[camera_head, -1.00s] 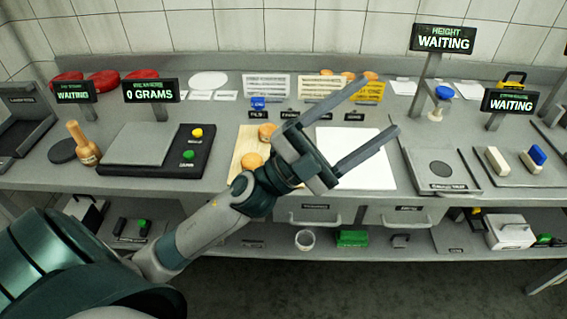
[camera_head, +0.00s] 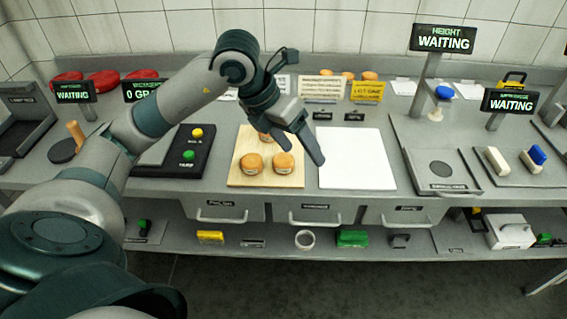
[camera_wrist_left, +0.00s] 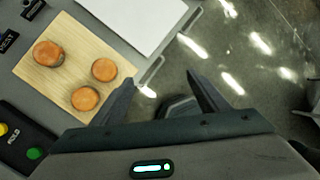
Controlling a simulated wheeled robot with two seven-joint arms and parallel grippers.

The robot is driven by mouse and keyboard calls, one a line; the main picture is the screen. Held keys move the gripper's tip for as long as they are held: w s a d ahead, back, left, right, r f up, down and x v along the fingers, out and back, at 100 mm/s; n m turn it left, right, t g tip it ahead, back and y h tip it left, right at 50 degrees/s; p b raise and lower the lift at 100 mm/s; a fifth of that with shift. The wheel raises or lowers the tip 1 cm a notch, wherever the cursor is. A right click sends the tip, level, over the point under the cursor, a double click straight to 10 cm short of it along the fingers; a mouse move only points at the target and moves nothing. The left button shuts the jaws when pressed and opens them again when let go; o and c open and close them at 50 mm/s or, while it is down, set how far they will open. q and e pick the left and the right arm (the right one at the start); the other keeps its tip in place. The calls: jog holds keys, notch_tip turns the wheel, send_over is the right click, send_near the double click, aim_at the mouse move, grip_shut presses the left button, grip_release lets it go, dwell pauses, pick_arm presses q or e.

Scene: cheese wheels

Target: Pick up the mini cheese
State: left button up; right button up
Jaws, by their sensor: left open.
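Three small orange-brown cheeses sit on a wooden board (camera_head: 234,178): one front left (camera_head: 251,163), one front right (camera_head: 284,163), and one behind (camera_head: 266,137), partly hidden by my gripper. They also show in the left wrist view, at upper left (camera_wrist_left: 48,53), middle (camera_wrist_left: 104,69) and bottom (camera_wrist_left: 85,98). My left gripper (camera_head: 308,147) is open and empty, pointing down and right above the board's right side. In the left wrist view its fingers (camera_wrist_left: 163,90) are apart with floor between them, and the cheeses lie left of them. My right gripper is not in view.
A white sheet (camera_head: 357,160) lies right of the board. A black scale with yellow and green buttons (camera_head: 188,155) stands left. Red wheels (camera_head: 103,80) and orange cheeses (camera_head: 369,75) are at the back. Height station (camera_head: 440,168) is at right. Drawers (camera_head: 315,216) are below the counter.

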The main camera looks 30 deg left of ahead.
aim_at(285, 159)
pick_arm(q)
jog(key=a+r+n+y, duration=0.2)
jog(key=a+y, duration=0.1)
jog(key=a, duration=0.5)
jog(key=shift+w+a+r+y, duration=0.15)
jog(key=shift+w+a+y, duration=0.15)
jog(key=shift+w, duration=0.15)
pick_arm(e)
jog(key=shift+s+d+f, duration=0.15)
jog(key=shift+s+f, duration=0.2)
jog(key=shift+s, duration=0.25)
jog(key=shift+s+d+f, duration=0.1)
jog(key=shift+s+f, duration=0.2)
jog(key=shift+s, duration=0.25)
